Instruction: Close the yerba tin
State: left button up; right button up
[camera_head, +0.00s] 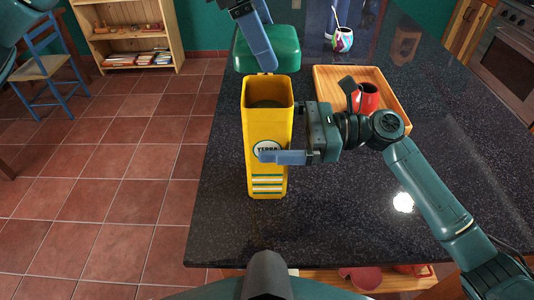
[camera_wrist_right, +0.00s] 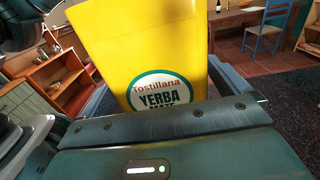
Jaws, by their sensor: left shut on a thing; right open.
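The yellow yerba tin (camera_head: 268,170) stands upright on the dark counter, its top open and dark contents showing inside. Its label also shows in the right wrist view (camera_wrist_right: 165,95). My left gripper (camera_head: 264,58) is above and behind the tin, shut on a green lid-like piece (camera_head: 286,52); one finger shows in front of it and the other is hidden. The green piece is apart from the tin's opening. My right gripper (camera_head: 284,138) is open at the tin's right side, with one finger across its front at label height. The other finger is mostly hidden.
A wooden tray (camera_head: 325,80) with a red cup (camera_head: 367,97) lies right of the tin, close to my right wrist. A patterned mate gourd with a straw (camera_head: 342,40) stands farther back. The counter's left edge is near the tin; its front right is clear.

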aim_at(263, 76)
jog(key=shift+a, duration=0.9)
jog(key=shift+c, duration=0.6)
jog(key=c, duration=1.1)
pick_arm(q)
jog(key=shift+f, duration=2.45)
pick_arm(e)
jog(key=shift+c, duration=0.2)
pick_arm(q)
jog(key=shift+f, duration=0.9)
jog(key=shift+f, duration=0.6)
